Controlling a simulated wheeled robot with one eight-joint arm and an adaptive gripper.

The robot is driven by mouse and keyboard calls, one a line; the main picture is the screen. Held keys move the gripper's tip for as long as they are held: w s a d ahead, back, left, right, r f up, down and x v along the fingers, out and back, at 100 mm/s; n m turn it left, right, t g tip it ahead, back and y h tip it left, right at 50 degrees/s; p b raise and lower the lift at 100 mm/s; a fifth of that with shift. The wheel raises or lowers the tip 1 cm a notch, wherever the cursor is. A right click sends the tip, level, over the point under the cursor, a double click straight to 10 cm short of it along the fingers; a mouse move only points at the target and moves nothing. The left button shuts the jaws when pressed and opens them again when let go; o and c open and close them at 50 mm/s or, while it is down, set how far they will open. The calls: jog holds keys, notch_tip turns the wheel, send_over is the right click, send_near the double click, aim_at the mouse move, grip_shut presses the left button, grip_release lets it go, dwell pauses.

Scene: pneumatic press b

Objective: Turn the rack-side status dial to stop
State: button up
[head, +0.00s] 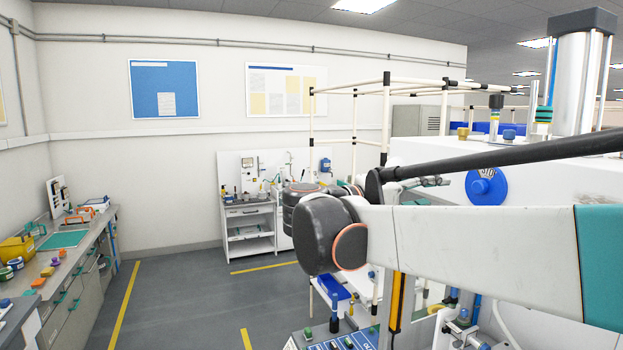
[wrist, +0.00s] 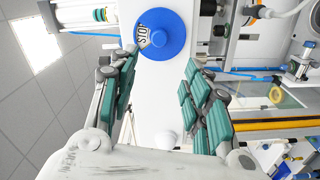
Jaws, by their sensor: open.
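The status dial is a round blue disc with a white patch marked STOP. It shows on the white machine face in the head view (head: 487,187), partly behind my arm. In the wrist view the dial (wrist: 168,38) is at the top centre, with its STOP patch turned sideways on its left part. My gripper (wrist: 155,66) is open, with its teal-padded fingers spread to either side below the dial. Nothing is between the fingers, and they look apart from the dial. In the head view I cannot clearly make out the fingers.
The press cylinder (head: 578,85) stands on the machine at the right. White pipe framing (head: 386,120) rises behind my arm. In the wrist view, tubes and fittings crowd the right side, beside a yellow bar (wrist: 270,125). A workbench (head: 85,255) lines the left wall; the floor between is clear.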

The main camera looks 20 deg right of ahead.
aim_at(472, 189)
jog(key=shift+s+a, duration=0.3)
jog(key=shift+s, duration=0.25)
jog(key=d, duration=0.3)
jog(key=d+m, duration=0.1)
jog(key=d, duration=0.3)
jog(key=d+m, duration=0.1)
jog(key=d, duration=0.3)
jog(key=shift+w+d, duration=0.2)
jog(key=shift+w, duration=0.15)
jog(key=shift+w+d, duration=0.2)
jog(key=shift+d, duration=0.3)
grip_shut()
